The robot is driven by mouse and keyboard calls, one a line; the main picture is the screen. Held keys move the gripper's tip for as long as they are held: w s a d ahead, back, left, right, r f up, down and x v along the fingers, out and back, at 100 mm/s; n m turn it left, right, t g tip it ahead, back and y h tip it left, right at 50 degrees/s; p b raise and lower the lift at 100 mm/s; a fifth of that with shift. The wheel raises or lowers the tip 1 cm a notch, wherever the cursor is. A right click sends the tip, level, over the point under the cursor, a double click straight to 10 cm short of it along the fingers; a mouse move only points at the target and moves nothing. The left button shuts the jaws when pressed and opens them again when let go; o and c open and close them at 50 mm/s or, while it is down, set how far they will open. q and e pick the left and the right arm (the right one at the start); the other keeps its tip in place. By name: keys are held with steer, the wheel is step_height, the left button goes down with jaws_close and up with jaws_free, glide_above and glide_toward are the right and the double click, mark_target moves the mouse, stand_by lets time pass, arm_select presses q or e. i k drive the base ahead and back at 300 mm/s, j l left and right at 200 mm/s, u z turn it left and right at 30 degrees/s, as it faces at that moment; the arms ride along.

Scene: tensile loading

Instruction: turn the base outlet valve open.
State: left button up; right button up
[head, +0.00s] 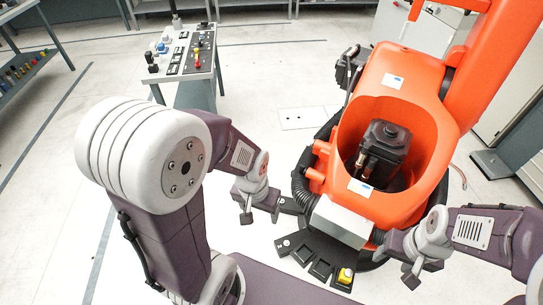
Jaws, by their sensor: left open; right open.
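The large orange machine (385,205) stands right of centre, with a black motor-like part (385,147) inside its open round body. A grey box (343,221) sits at the front of its base. A small yellow part (345,275) sits on the black base plate (305,257); I cannot tell whether it is the outlet valve, or how any valve is turned. My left gripper (260,215) is open and empty, left of the grey box. My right gripper (422,274) is open and empty, right of the base. No contact with the base is clear.
A control bench (180,75) with buttons and knobs stands at the back left. Dark hoses (300,190) run along the machine's left side. A shelf table (25,70) is at the far left. Pale floor between the bench and machine is mostly clear.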

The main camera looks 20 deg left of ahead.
mark_target(311, 141)
steer(key=u, duration=0.25)
steer(key=i+j+z, duration=0.1)
steer(key=j+z, duration=0.25)
steer(key=j, duration=0.6)
steer(key=j+z, duration=0.35)
steer(key=j, duration=0.55)
steer(key=k+j, duration=0.1)
steer(key=k, duration=0.55)
